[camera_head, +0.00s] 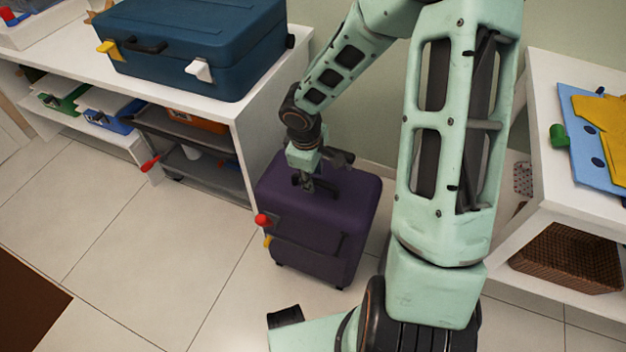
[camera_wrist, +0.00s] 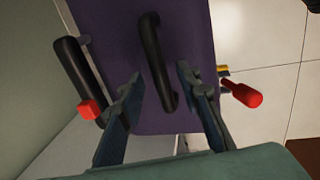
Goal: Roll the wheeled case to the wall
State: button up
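The purple wheeled case (camera_head: 340,225) stands upright on the tiled floor, beside the right end of the long white shelf unit. Its dark top handle (camera_wrist: 153,60) arches over the top face in the wrist view. My gripper (camera_head: 308,182) is right over the case's top; in the wrist view my gripper (camera_wrist: 160,95) has one finger on each side of the handle, with gaps showing, so it looks open around it. A red knob (camera_head: 263,220) and a yellow piece sit at the case's left side. The wall (camera_head: 357,125) is behind the case, partly hidden by my arm.
A blue case (camera_head: 200,85) lies on the white shelf unit (camera_head: 262,85) at left. Open floor (camera_head: 150,255) lies front left.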

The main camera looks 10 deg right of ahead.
jog(key=shift+f, duration=0.15)
jog(key=shift+c, duration=0.4)
grip_shut()
jog(key=shift+w+d, duration=0.1)
